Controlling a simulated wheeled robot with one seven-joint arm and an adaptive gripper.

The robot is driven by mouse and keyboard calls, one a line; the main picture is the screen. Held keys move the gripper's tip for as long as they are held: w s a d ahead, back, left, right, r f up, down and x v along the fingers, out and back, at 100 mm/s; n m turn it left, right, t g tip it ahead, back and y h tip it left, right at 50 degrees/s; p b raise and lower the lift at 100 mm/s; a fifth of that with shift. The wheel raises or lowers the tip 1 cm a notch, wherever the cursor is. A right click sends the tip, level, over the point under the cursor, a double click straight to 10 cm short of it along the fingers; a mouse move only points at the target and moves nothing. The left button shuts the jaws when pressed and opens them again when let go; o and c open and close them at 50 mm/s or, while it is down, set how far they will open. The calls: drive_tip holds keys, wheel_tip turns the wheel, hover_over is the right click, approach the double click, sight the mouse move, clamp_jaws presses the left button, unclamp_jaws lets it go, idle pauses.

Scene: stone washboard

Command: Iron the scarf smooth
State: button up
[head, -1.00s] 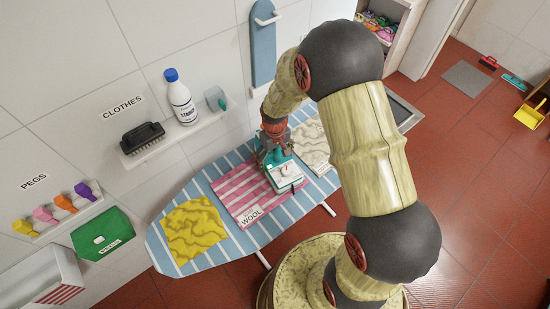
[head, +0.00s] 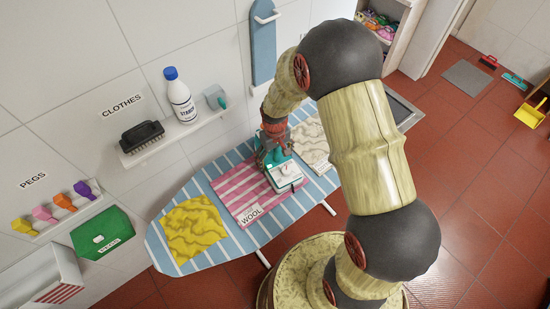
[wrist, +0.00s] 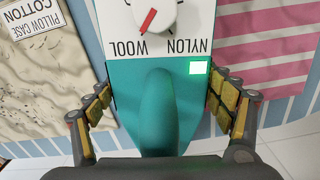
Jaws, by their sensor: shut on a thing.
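A pink-and-white striped cloth (head: 240,190) with a WOOL label, seemingly the scarf, lies on the blue striped ironing board (head: 165,236). It looks flat where it shows, and it is also at right in the wrist view (wrist: 265,55). My gripper (head: 274,156) is shut on the teal handle of the iron (head: 287,177), fingers on both sides of it in the wrist view. The white-and-teal iron is upright over the scarf's right part, hiding some of it; contact cannot be told. The iron's dial (wrist: 155,15) has its red mark towards WOOL, and a green light (wrist: 198,68) is lit.
A wrinkled yellow cloth (head: 192,228) lies at the board's left end. A wrinkled cream cotton pillow case (head: 312,145) lies to the iron's right. A wall shelf with a brush (head: 142,136) and a starch bottle (head: 181,97) stands behind the board.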

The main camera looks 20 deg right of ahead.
sight(267, 161)
drive_tip(key=shift+w+f, duration=0.15)
drive_tip(key=shift+f, duration=0.1)
drive_tip(key=shift+a, duration=0.1)
idle(0.3)
drive_tip(key=shift+s+a, duration=0.3)
drive_tip(key=shift+a, duration=0.55)
drive_tip(key=shift+s+a, duration=0.3)
drive_tip(key=shift+a, duration=0.5)
drive_tip(key=shift+s+a+f, duration=0.1)
drive_tip(key=shift+s+a, duration=0.15)
drive_tip(key=shift+a, duration=0.35)
drive_tip(key=shift+s+a, duration=0.2)
drive_tip(key=shift+a, duration=0.45)
drive_tip(key=shift+s+a+f, duration=0.1)
drive_tip(key=shift+s+a, duration=0.15)
drive_tip(key=shift+a, duration=0.35)
